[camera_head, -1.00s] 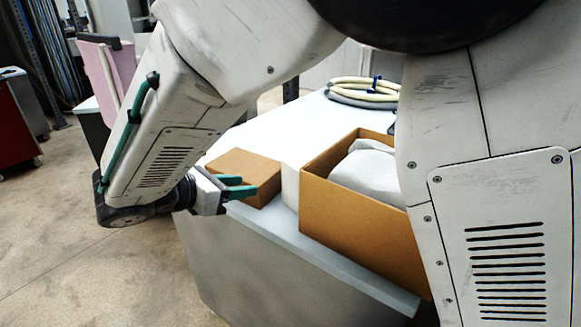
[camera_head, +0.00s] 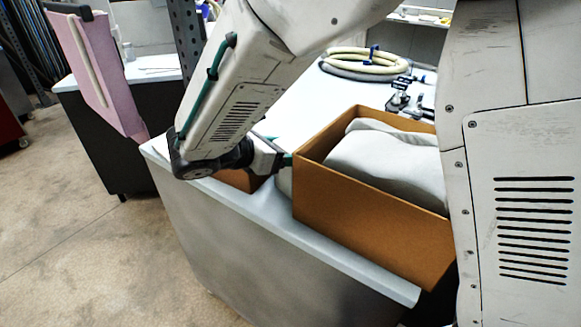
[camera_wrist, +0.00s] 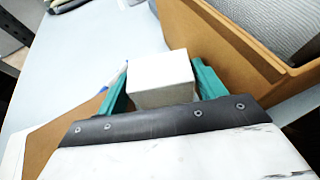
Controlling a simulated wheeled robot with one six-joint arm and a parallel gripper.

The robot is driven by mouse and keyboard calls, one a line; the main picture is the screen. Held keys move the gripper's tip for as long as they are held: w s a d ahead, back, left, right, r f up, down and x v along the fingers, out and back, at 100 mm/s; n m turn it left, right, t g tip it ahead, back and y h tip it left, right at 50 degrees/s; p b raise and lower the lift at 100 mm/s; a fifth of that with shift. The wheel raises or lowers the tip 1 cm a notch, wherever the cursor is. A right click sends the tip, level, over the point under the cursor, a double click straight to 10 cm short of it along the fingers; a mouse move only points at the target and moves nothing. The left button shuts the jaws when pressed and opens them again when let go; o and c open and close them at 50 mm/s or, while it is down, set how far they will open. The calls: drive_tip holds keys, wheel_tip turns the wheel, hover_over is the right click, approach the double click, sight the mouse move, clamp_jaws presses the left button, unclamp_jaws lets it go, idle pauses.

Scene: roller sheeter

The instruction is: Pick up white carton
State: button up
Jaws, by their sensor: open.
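The white carton (camera_wrist: 162,76) stands upright between the two teal fingers of my gripper (camera_wrist: 162,80) in the wrist view. The fingers are open, one on each side of it. A small gap shows on the left; on the right the finger is very close, and I cannot tell whether it touches. In the head view, only a pale sliver of the carton (camera_head: 284,181) shows beside the large open box, below my gripper (camera_head: 281,158). The rest is hidden by my wrist and the boxes.
A large open cardboard box (camera_head: 350,214) holding a grey-white bag (camera_head: 390,165) stands directly right of the carton. A smaller brown box (camera_head: 239,181) is on its left, partly under my wrist. A coiled hose (camera_head: 362,65) lies farther back on the white table (camera_head: 300,100).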

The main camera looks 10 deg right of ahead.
drive_tip(key=shift+x, duration=0.75)
drive_tip(key=c, duration=0.7)
drive_tip(key=shift+r, duration=0.1)
